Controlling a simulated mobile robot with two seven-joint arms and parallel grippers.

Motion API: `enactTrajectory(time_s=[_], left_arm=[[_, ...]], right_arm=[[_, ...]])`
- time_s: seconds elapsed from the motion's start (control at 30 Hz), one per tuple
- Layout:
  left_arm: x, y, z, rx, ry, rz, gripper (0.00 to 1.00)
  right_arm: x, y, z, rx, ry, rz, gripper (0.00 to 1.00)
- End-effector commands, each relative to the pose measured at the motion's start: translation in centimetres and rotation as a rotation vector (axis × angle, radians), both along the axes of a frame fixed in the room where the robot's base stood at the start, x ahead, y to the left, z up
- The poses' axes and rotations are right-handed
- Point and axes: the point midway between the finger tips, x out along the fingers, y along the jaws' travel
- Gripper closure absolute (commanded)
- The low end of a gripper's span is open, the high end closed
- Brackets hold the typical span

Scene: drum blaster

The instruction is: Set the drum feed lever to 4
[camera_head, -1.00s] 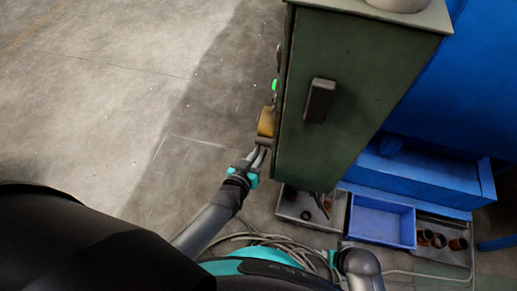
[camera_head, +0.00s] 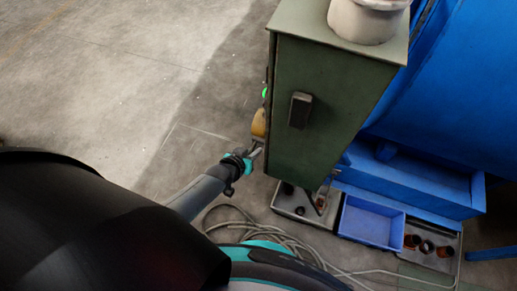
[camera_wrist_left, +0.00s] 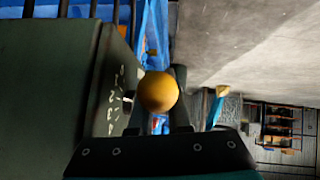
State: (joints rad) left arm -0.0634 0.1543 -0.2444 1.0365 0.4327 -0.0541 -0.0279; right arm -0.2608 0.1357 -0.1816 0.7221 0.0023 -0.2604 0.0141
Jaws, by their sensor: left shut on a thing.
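The drum feed lever shows in the left wrist view as a round yellow knob (camera_wrist_left: 157,91) between my left fingers, beside the green cabinet face. White scale marks (camera_wrist_left: 117,88) run along that face next to it; the numbers are too small to read, so the setting cannot be told. My right gripper is not in view.
A yellow part (camera_head: 259,122) and a green light (camera_head: 264,92) are on the cabinet's left side, above my gripper. A black handle (camera_head: 300,110) is on the cabinet's front. A blue bin (camera_head: 371,221) and loose cables (camera_head: 285,240) lie below. The floor at left is clear.

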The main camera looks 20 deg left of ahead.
Motion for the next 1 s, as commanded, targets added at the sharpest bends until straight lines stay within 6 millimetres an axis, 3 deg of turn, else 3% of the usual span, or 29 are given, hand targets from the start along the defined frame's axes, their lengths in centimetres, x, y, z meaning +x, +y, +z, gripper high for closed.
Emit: enactTrajectory(time_s=[0.03,0.27,0.6,1.0], left_arm=[[-1.1,-0.6,-0.4,-0.007,0.045,-0.006,1.0],[-1.3,-0.6,0.1,-0.007,0.134,-0.008,1.0],[-1.6,-0.6,1.3,-0.007,0.359,-0.007,1.0],[-1.9,-0.6,1.9,-0.007,0.569,-0.006,1.0]], right_arm=[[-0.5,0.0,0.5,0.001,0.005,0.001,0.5],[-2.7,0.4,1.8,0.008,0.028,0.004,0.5],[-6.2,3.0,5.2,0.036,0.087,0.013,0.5],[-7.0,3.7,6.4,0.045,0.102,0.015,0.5]])
